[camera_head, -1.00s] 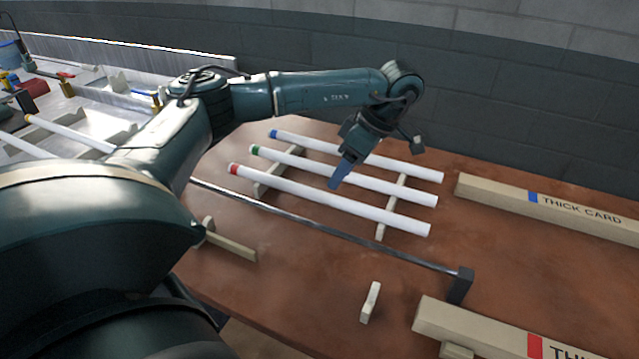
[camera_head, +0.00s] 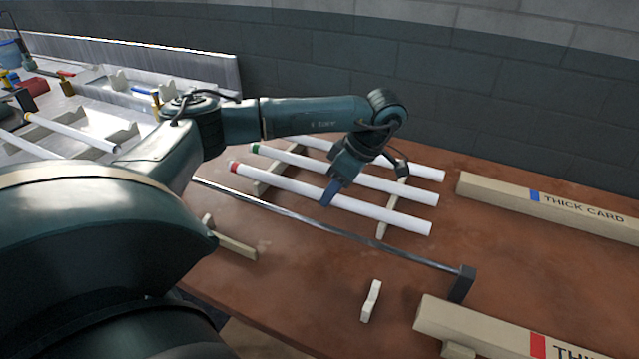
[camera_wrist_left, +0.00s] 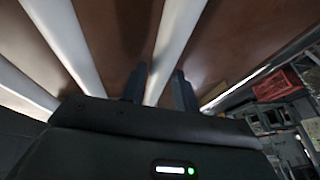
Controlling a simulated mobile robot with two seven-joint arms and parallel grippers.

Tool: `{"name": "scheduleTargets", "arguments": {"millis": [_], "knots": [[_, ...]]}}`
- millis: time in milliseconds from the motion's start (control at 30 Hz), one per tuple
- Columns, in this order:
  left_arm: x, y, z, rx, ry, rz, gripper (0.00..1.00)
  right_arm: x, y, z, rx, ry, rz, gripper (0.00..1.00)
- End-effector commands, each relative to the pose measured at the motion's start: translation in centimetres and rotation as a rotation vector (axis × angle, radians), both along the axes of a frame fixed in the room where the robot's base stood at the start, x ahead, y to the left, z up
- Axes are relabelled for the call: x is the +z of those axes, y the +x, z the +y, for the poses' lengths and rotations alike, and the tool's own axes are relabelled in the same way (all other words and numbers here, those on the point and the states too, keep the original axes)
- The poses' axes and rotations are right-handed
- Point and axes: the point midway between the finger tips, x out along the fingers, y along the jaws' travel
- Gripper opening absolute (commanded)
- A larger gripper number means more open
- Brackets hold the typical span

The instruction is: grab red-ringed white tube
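The red-ringed white tube (camera_head: 280,181) lies across two low supports, nearest the metal rail of the three tubes, with its red ring at the left end. My left gripper (camera_head: 328,196) points down at its middle. In the left wrist view the gripper (camera_wrist_left: 158,90) is open, its two dark fingers apart, with the white tube (camera_wrist_left: 176,42) running between them. I cannot tell whether the fingers touch it. The green-ringed tube (camera_head: 391,183) lies behind it. A third white tube (camera_head: 425,173) is farthest back, its left end hidden by my arm. My right gripper is not in view.
A dark metal rail (camera_head: 350,236) runs in front of the tubes to a dark end block (camera_head: 462,284). Long beige "THICK CARD" boxes (camera_head: 490,191) lie to the right. A small pale block (camera_head: 371,301) stands in front. Bare brown tabletop lies between.

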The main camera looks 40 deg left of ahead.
Motion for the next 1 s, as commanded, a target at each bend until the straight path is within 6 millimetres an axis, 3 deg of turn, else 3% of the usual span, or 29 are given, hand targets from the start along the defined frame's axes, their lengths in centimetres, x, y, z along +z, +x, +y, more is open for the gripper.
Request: {"name": "scheduleTargets", "arguments": {"millis": [333, 633, 767, 1000], "knots": [[0.0, 0.0, 0.0, 0.000, 0.000, 0.000, 0.01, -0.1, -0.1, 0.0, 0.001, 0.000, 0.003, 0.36], [0.4, 0.1, 0.0, -0.001, -0.001, -0.002, 0.00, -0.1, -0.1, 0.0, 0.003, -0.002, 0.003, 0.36], [2.2, 0.1, 0.0, -0.001, 0.000, -0.005, 0.00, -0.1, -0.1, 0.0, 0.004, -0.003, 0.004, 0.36], [7.5, 0.2, 0.0, 0.001, 0.001, -0.007, 0.00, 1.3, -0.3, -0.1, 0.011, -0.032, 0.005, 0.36]]}}
